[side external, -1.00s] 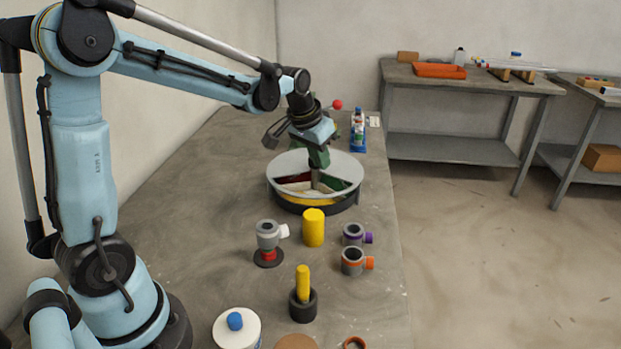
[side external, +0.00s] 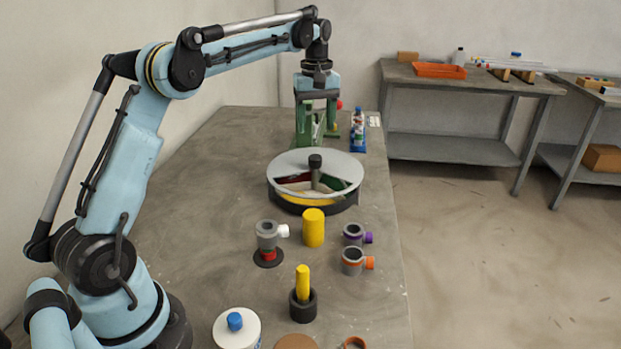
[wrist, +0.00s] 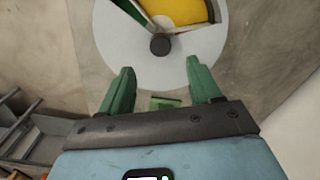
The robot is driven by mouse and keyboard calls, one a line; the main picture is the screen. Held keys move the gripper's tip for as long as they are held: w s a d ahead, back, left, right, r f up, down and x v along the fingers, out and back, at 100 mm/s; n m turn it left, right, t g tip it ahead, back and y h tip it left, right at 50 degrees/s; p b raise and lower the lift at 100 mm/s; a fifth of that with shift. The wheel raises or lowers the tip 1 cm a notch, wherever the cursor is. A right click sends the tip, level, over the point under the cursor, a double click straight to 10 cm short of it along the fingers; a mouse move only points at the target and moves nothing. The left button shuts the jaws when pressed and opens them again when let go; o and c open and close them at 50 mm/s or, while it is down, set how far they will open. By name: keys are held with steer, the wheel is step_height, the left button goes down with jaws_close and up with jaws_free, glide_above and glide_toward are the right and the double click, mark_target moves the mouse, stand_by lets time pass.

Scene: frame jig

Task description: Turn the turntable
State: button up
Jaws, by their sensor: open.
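My gripper (side external: 316,140) is open and points down by the far side of the turntable, apart from the knob. In the wrist view the turntable (wrist: 125,50) lies past my spread green fingers (wrist: 160,70), with the knob (wrist: 160,45) beyond their tips. Its cut-out shows yellow there. My gripper's height above the table is hard to tell.
A yellow cylinder (side external: 313,228), grey fittings (side external: 352,260) and a white lidded jar (side external: 236,330) stand nearer. The table's left side is clear.

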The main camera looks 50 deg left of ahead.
mark_target(316, 158)
step_height(316, 158, down, 10)
steer(key=shift+r, duration=0.1)
stand_by(0.4)
jaws_close()
